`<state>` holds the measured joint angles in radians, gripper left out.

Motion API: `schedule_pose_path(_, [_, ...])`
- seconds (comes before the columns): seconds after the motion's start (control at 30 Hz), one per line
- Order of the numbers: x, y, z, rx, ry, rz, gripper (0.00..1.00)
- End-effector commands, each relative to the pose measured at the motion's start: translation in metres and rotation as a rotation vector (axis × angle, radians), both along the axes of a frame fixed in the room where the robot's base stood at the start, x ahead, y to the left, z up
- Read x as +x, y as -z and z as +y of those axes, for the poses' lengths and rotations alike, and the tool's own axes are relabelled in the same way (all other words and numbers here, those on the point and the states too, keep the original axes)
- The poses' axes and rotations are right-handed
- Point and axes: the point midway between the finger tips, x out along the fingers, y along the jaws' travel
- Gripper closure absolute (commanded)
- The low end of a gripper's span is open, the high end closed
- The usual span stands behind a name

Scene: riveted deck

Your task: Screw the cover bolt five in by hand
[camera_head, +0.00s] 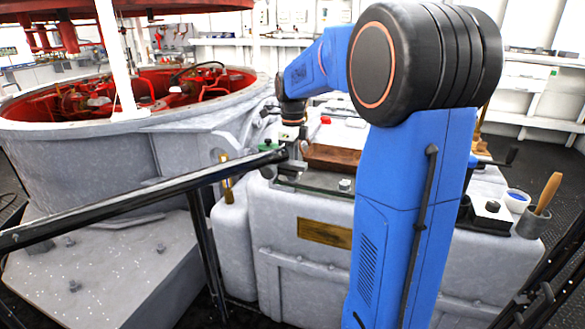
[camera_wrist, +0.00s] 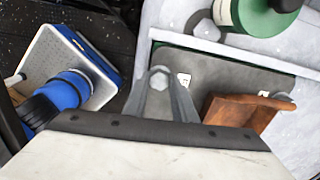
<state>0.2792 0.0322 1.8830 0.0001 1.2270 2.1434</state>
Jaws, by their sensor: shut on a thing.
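My gripper (camera_wrist: 172,100) is shut on a grey hex-headed bolt (camera_wrist: 158,78), which shows at the fingertips in the wrist view. The bolt is over the left edge of the dark grey cover (camera_wrist: 232,70); its shank is hidden, so I cannot tell how deep it sits. A white label (camera_wrist: 183,79) is beside it. In the head view my gripper (camera_head: 290,167) is at the left end of the cover, and the held bolt cannot be made out. Another hex bolt (camera_head: 345,184) is at the cover's front edge.
A brown wooden tray (camera_head: 333,157) lies on the cover, right of my gripper. A green round object (camera_wrist: 262,14) and a grey hex head (camera_wrist: 206,30) are beyond the cover. A black rail (camera_head: 130,206) crosses in front. A pot (camera_head: 530,225) stands far right.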

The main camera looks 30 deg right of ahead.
Motion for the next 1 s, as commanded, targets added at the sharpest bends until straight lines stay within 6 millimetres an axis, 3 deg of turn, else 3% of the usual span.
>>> schedule_pose_path(0.6, [0.0022,-0.0022,-0.0016,0.0,0.562,-0.006,0.98])
schedule_pose_path(1.0, [0.0021,-0.0023,-0.0023,0.0,0.776,-0.006,0.98])
